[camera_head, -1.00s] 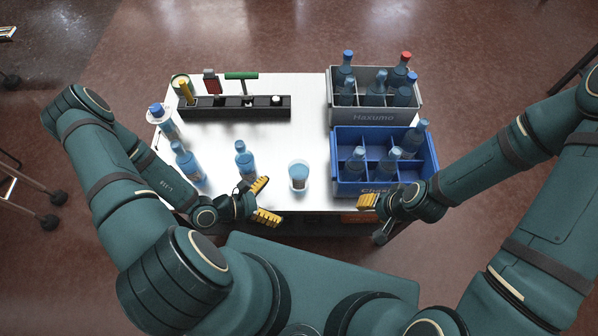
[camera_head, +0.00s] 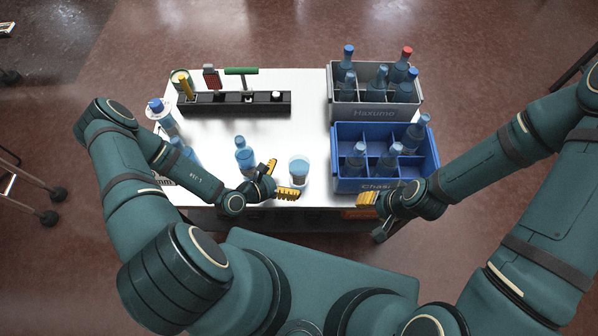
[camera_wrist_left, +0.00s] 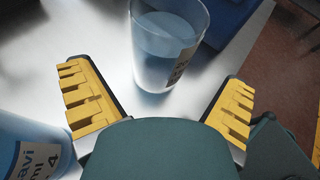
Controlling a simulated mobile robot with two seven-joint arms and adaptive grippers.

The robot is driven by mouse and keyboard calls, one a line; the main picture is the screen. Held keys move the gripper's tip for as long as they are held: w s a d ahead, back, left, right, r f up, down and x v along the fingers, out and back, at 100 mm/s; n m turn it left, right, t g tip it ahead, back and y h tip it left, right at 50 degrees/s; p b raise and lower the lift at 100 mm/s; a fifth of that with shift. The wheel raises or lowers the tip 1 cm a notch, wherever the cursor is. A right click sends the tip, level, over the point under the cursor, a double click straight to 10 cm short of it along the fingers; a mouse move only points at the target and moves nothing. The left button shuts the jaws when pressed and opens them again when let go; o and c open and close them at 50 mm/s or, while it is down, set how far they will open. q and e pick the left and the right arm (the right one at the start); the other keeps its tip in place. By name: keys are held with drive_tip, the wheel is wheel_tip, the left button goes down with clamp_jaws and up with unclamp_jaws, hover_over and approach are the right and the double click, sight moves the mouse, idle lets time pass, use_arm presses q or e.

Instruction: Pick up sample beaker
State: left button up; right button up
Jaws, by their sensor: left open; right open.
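The sample beaker (camera_head: 299,171) is a clear cup with bluish contents and a label, upright near the front middle of the white table. It also shows in the left wrist view (camera_wrist_left: 168,45), just beyond and between the yellow fingers. My left gripper (camera_head: 279,181) is open and empty, low at the table's front, just left of the beaker. Its two fingers show spread in the left wrist view (camera_wrist_left: 162,107). My right gripper (camera_head: 364,199) is open and empty at the front edge, below the blue crate.
A blue bottle (camera_head: 245,158) stands close behind my left gripper. More bottles (camera_head: 162,116) stand at the left. A blue crate (camera_head: 345,186) and a grey crate (camera_head: 343,114) hold bottles at the right. A black tool rack (camera_head: 235,103) lies at the back. The table's middle is clear.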

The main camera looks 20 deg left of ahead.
sight(291, 176)
use_arm(q)
drive_tip(key=x, duration=0.4)
drive_tip(key=shift+w+d+f+b, duration=0.15)
drive_tip(key=shift+w+d+b, duration=0.05)
drive_tip(key=shift+b, duration=0.15)
drive_tip(key=c, duration=1.3)
